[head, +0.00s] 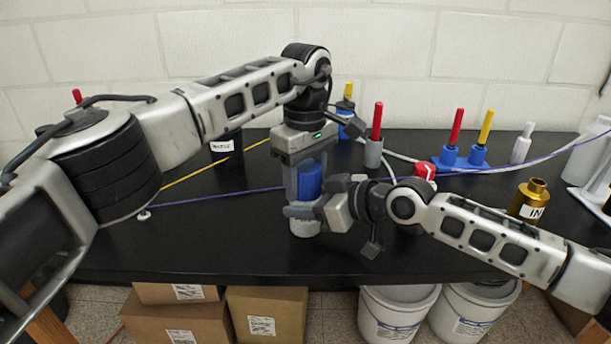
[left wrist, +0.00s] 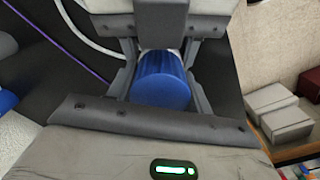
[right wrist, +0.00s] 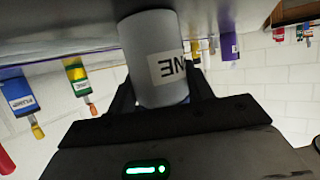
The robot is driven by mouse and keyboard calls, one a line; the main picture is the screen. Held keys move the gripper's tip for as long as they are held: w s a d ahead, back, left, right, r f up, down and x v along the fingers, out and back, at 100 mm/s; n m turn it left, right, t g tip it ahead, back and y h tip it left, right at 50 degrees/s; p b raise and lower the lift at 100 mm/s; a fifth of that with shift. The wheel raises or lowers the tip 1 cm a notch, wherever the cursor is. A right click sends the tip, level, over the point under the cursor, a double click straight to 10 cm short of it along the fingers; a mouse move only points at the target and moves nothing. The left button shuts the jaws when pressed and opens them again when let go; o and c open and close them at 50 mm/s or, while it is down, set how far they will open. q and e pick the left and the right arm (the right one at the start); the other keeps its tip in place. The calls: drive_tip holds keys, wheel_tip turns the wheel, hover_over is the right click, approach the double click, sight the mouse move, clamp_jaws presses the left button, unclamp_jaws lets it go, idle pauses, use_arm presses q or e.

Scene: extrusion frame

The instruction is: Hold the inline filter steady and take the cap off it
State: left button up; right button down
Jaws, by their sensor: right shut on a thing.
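The inline filter has a grey cylindrical body (head: 305,228) standing upright on the black bench, with a blue cap (head: 311,178) on top. My right gripper (head: 308,212) comes in from the right and is shut on the grey body. The right wrist view shows the body (right wrist: 153,50) between its fingers, with part of a white label. My left gripper (head: 306,190) points straight down from above, its fingers on either side of the cap. In the left wrist view the cap (left wrist: 163,82) lies between the fingers, which look open around it. The seam between cap and body is mostly hidden by my right gripper.
A black labelled container (head: 226,148) stands behind on the left. Yellow and purple lines cross the bench, whose front left is clear.

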use_arm(q)
drive_tip(key=shift+c, duration=0.8)
drive_tip(key=n, duration=0.3)
drive_tip(key=o, duration=1.1)
drive_tip(key=shift+r, duration=0.15)
